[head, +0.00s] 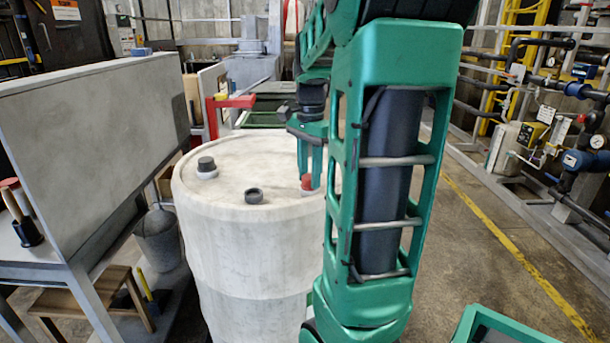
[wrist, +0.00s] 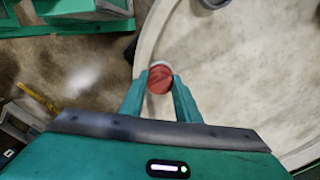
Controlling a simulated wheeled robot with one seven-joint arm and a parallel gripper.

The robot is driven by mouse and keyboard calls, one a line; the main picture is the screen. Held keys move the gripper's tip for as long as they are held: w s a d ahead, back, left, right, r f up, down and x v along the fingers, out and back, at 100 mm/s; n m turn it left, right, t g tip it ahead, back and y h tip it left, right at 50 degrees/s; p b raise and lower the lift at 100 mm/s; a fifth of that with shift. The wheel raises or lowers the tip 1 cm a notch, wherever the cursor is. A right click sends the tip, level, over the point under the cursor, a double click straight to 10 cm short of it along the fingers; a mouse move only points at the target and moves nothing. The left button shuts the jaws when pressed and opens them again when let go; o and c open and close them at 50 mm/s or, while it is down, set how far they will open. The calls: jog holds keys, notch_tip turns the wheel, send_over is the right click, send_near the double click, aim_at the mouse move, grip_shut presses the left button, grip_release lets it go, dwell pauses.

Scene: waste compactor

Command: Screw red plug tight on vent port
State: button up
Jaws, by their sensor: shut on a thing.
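The red plug (head: 306,182) is at the right side of the white drum's top (head: 235,165). In the wrist view the red plug (wrist: 160,80) sits between my two fingertips, with a pale ring at its far edge, near the drum rim. My gripper (head: 309,180) points down from above and is shut on the plug; it also shows in the wrist view (wrist: 159,92). The vent port under the plug is mostly hidden, so I cannot tell how far the plug is seated. My green arm hides the drum's right part.
A dark cap on a white collar (head: 206,166) stands on the drum's left, and a dark ring-shaped piece (head: 254,196) lies near its front. A grey panel (head: 90,140) and a bench stand left. A metal bucket (head: 157,238) and wooden stool (head: 90,300) are below. Pipes run along the right.

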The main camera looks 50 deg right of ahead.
jog(key=shift+s+m, duration=0.1)
jog(key=shift+m, duration=0.6)
jog(key=o, duration=1.2)
jog(key=shift+f, duration=0.1)
jog(key=shift+c, duration=0.3)
